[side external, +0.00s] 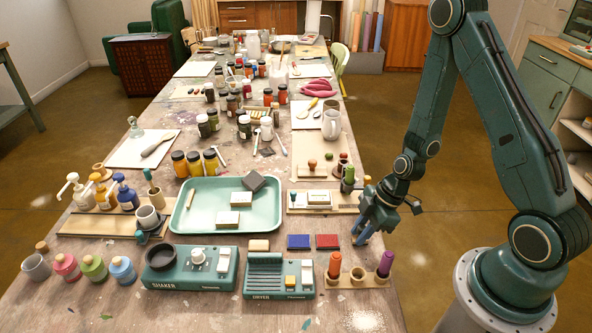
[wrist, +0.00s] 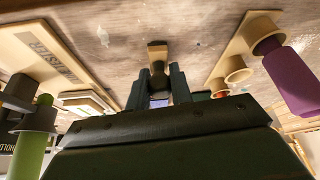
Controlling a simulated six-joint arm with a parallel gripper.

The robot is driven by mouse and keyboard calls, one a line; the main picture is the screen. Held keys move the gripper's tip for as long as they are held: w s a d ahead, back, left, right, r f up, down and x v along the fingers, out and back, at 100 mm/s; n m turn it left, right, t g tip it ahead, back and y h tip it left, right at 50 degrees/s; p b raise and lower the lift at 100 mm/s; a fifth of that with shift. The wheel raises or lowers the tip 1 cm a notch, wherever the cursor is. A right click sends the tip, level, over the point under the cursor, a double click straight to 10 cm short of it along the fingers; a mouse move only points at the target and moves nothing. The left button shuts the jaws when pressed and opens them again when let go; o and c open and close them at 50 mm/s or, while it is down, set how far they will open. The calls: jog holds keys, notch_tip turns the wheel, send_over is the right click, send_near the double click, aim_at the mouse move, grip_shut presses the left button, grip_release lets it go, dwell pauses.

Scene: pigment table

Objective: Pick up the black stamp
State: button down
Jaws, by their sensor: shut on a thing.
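My gripper (side external: 364,236) is low at the right edge of the table, between the board with the green stamp and the stamp holder in front. In the wrist view my gripper (wrist: 158,88) is shut on a dark piece with a tan block-like end, seemingly the black stamp (wrist: 158,72). It sits between the two fingers, tan end outward. In the side view the stamp is mostly hidden by the fingers, and I cannot tell whether it touches the table.
The stamp holder (side external: 360,283) carries an orange-red stamp (side external: 335,264) and a purple stamp (side external: 386,263); its middle cup looks empty. Blue (side external: 298,241) and red (side external: 327,241) pads lie to the left of my gripper. A green stamp (side external: 348,178) stands behind it.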

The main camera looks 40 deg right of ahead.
notch_tip(320, 180, up, 20)
jog(key=shift+f, duration=0.2)
dwell(0.9)
dwell(0.4)
jog(key=c, duration=1.8)
grip_release()
jog(key=shift+c, duration=1.2)
send_over(360, 227)
jog(key=w+a, duration=0.5)
jog(key=a, duration=0.1)
notch_tip(360, 227, down, 12)
jog(key=shift+w+d, duration=0.15)
jog(key=shift+d, duration=0.1)
